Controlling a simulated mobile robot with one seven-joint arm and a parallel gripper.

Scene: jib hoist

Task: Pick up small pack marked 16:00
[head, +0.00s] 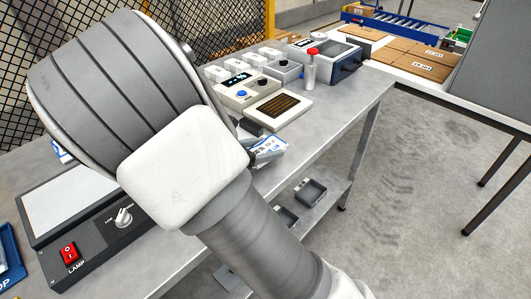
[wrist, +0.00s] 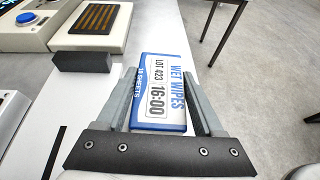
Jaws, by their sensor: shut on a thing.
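The small pack marked 16:00 (wrist: 157,97) shows in the wrist view between the two fingers of my gripper (wrist: 166,115). It is white with blue edges and reads WET WIPES, LOT 423 and 16:00. My gripper is shut on it, one finger along each side. In the head view the pack (head: 268,146) is partly hidden behind my arm, near the right edge of the grey bench. Whether it touches the bench top is hard to tell.
The grey bench (head: 335,115) carries a device with a slotted dark plate (head: 279,105), a control box with a blue button (head: 242,93) and a red-topped post (head: 312,68). A lamp box (head: 85,235) stands at front left. Boxes (head: 415,58) lie on a far table.

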